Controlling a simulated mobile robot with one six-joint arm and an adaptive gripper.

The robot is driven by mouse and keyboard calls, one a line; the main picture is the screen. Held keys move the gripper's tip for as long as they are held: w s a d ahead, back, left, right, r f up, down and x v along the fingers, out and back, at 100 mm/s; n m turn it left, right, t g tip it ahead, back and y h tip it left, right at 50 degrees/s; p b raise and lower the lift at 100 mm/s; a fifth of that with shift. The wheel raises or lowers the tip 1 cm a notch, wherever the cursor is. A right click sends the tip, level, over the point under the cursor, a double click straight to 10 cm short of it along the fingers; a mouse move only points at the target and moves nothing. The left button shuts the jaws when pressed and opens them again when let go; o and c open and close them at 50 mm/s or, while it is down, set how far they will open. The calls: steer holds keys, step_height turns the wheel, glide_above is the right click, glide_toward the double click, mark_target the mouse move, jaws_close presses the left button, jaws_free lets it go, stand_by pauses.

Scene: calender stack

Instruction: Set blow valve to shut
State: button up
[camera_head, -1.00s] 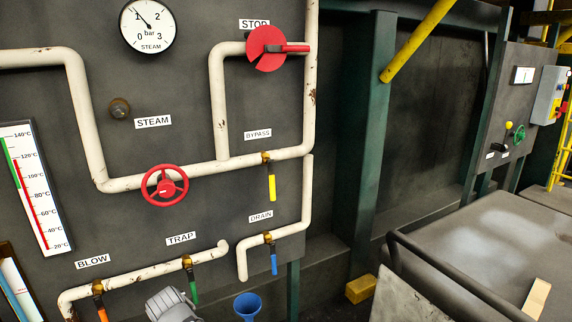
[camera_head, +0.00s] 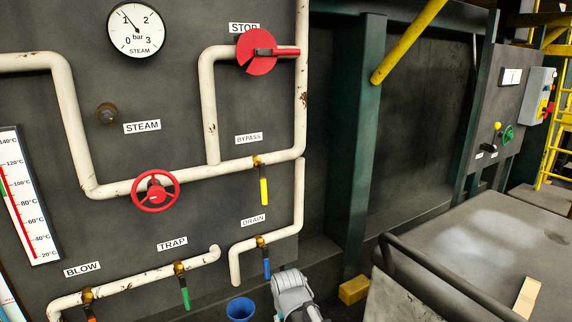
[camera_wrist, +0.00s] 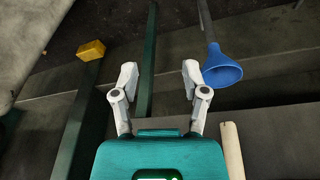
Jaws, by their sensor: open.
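The BLOW label (camera_head: 82,269) sits above a white pipe at the lower left of the panel. The blow valve (camera_head: 88,296) is a brass body on that pipe. Its orange handle (camera_head: 90,319) points down and is mostly cut off by the lower edge in the head view. My gripper (camera_wrist: 160,77) is open and empty in the wrist view, with nothing between its fingers. My grey arm end shows at the lower edge of the head view, well right of the blow valve and right of a blue funnel. The blow valve is not in the wrist view.
The green TRAP handle (camera_head: 184,292), blue DRAIN handle (camera_head: 266,268) and yellow BYPASS handle (camera_head: 264,191) hang down. The blue funnel (camera_head: 240,309) also shows beside my right finger in the wrist view (camera_wrist: 221,67). A yellow block (camera_head: 353,290) and a table (camera_head: 490,245) are right.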

steer(key=s+d+m+g, duration=0.1)
steer(key=s+d, duration=0.3)
steer(key=d, duration=0.5)
steer(key=s+d+m+g, duration=0.2)
steer(key=s+d, duration=0.1)
steer(key=d, duration=0.6)
step_height(320, 180, up, 20)
steer(key=p, duration=2)
steer(key=shift+s, duration=0.15)
steer(key=shift+a, duration=0.15)
